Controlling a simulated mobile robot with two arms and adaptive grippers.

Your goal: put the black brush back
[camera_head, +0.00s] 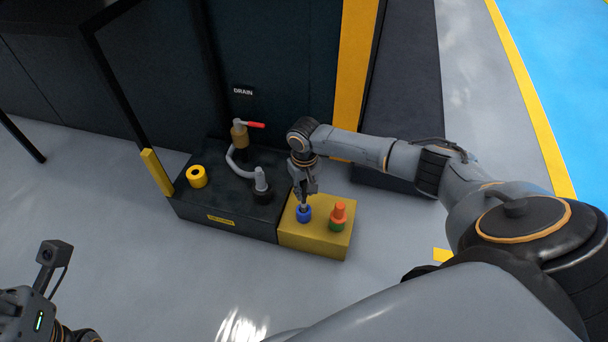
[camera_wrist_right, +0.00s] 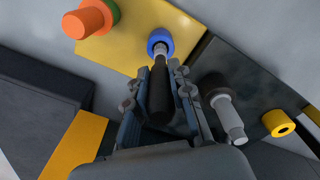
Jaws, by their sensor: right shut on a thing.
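The black brush (camera_wrist_right: 161,105) has a dark handle and a pale metal neck. My right gripper (camera_wrist_right: 172,75) is shut on its handle. The neck points down at a blue ring-shaped holder (camera_wrist_right: 160,39) on the yellow block (camera_wrist_right: 130,55); its end meets or enters the ring, and I cannot tell how deep. In the head view my right gripper (camera_head: 304,198) points down just above the blue holder (camera_head: 304,215). The fingers hide most of the brush there. Part of my left wrist shows at the lower left; its fingertips are not visible.
An orange piece in a green ring (camera_head: 338,217) stands right of the blue holder. A black box (camera_head: 225,205) adjoins the block, with a yellow ring (camera_head: 198,176), grey hooked pipe (camera_head: 261,180) and red-handled valve (camera_head: 240,135). A dark cabinet wall stands behind. Floor in front is clear.

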